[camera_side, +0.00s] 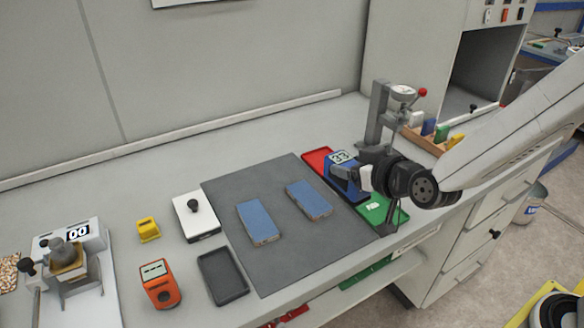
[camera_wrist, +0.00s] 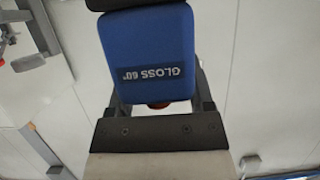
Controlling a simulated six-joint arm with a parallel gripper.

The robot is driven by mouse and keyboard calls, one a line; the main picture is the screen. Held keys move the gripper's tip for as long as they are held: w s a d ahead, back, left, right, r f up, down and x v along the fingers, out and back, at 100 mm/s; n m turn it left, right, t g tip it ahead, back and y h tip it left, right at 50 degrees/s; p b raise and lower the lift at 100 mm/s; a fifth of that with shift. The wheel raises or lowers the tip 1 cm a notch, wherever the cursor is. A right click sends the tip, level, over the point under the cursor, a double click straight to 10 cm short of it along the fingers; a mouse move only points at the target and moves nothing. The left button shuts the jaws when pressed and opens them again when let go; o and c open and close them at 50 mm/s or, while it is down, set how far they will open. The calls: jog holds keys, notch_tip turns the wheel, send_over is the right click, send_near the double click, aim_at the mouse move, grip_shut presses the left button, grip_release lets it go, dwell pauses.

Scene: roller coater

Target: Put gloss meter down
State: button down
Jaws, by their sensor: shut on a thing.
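The gloss meter (camera_side: 345,187) is a blue block with a small display on top that seems to read 33. It is near the right edge of the grey mat, between a red tray (camera_side: 316,158) and a green tray (camera_side: 374,211). My gripper (camera_side: 358,178) is shut on it from the right. In the wrist view the gloss meter (camera_wrist: 150,50) fills the space between the fingers, with the label "GLOSS 60°" showing. Its underside is hidden, so I cannot tell whether it touches the surface below.
Two blue panels (camera_side: 258,221) (camera_side: 309,199) lie on the grey mat (camera_side: 275,265). A dial gauge stand (camera_side: 375,113) rises close behind my gripper. A black tray (camera_side: 222,277), an orange device (camera_side: 160,284) and a white knobbed plate (camera_side: 197,219) sit left of the mat.

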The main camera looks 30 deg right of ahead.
jog(key=s+a, duration=0.4)
jog(key=a, duration=0.5)
jog(key=s+a+f, duration=0.1)
jog(key=s+a, duration=0.2)
jog(key=a, duration=0.6)
jog(key=shift+s+a+f, duration=0.2)
jog(key=shift+s, duration=0.15)
jog(key=shift+w, duration=0.1)
jog(key=w+a+f, duration=0.7)
jog(key=w+f, duration=0.2)
jog(key=w, duration=0.2)
jog(key=shift+a+f, duration=0.2)
jog(key=shift+a, duration=0.1)
